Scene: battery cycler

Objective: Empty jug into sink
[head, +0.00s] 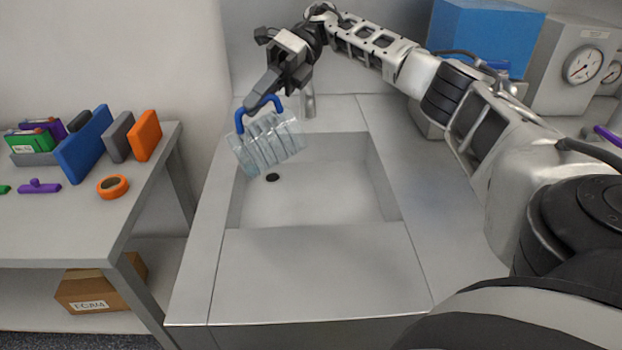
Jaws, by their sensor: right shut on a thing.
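A clear ribbed jug (268,143) with a blue handle (257,107) hangs tilted over the back left part of the sink (320,205). My right gripper (263,92) is shut on the blue handle and holds the jug above the basin. The dark drain (273,177) shows just below the jug. I cannot tell whether the jug has liquid in it, and no stream shows. The basin's visible floor looks bare. My left gripper is not in view.
A faucet (308,103) stands behind the sink. A table (80,225) at left carries blue, grey and orange blocks and an orange ring (113,186). A blue box (485,35) and a gauge unit (572,65) stand at back right. The front counter (320,270) is clear.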

